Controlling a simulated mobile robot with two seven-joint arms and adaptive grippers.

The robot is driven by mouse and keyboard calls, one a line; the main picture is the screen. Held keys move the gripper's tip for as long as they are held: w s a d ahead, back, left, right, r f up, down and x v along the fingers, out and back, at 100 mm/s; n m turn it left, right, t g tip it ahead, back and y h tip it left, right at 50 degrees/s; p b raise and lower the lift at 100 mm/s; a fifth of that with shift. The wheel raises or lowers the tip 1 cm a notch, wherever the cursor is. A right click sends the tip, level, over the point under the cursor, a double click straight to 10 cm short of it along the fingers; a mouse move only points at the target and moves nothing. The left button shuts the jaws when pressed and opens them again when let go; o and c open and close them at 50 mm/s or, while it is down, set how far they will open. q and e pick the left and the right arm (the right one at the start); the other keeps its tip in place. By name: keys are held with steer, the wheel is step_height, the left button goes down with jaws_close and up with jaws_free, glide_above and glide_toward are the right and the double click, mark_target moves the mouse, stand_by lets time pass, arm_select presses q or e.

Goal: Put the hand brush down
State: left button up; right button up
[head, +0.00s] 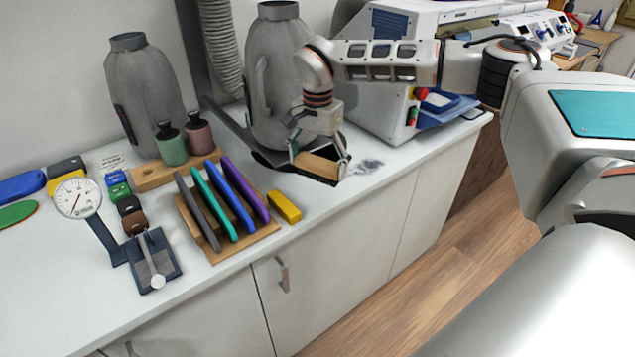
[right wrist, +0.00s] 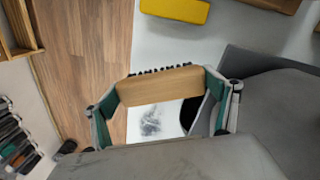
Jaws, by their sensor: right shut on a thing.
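The hand brush (head: 318,166) has a light wooden back and dark bristles. My right gripper (head: 320,158) is shut on it, above the counter near the grey vessel's base. In the right wrist view the brush (right wrist: 160,86) lies across between the two green-padded fingers of the gripper (right wrist: 163,100), with its bristles along the far edge. Whether the bristles touch the counter I cannot tell. A dark smudge of dust (head: 368,166) lies on the white counter (head: 330,215) just right of the brush. My left gripper is not in view.
A yellow block (head: 284,207) lies left of the brush, beside a wooden rack (head: 216,256) of coloured insoles. A grey vessel (head: 278,95) stands behind. A white machine (head: 392,112) with a blue tray is at right. The counter's front edge is close.

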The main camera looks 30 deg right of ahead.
mark_target(318, 181)
steer(key=shift+f, duration=2.65)
steer(key=shift+f, duration=0.15)
steer(key=o, duration=1.2)
step_height(318, 181, up, 12)
steer(key=shift+r, duration=0.15)
